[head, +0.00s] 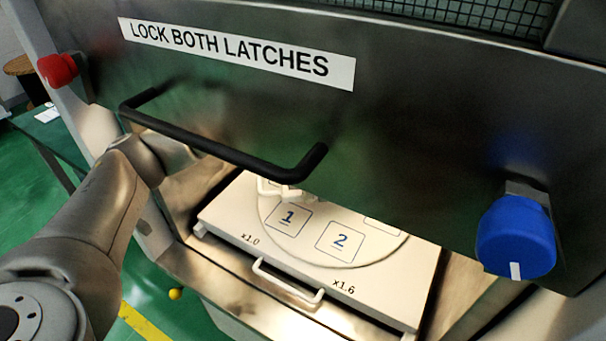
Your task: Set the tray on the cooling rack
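The white tray (375,278) sits in the lower opening of the machine, under the raised door panel. It has a round plate with numbered squares, the marks x1.0 and x1.6, and a white front handle (287,281). A small pale shape (272,188) stands at the tray's back, partly hidden by the door; I cannot tell what it is. My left arm comes in from the left and passes behind the black door handle. Its gripper is mostly hidden there, so its fingers cannot be made out. My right gripper is out of view. I cannot make out a cooling rack.
The dark door panel (400,150) labelled LOCK BOTH LATCHES hangs over the tray, with a black bar handle (220,150). A red knob (57,69) is at left and a blue knob (516,237) at right. Green floor shows at left.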

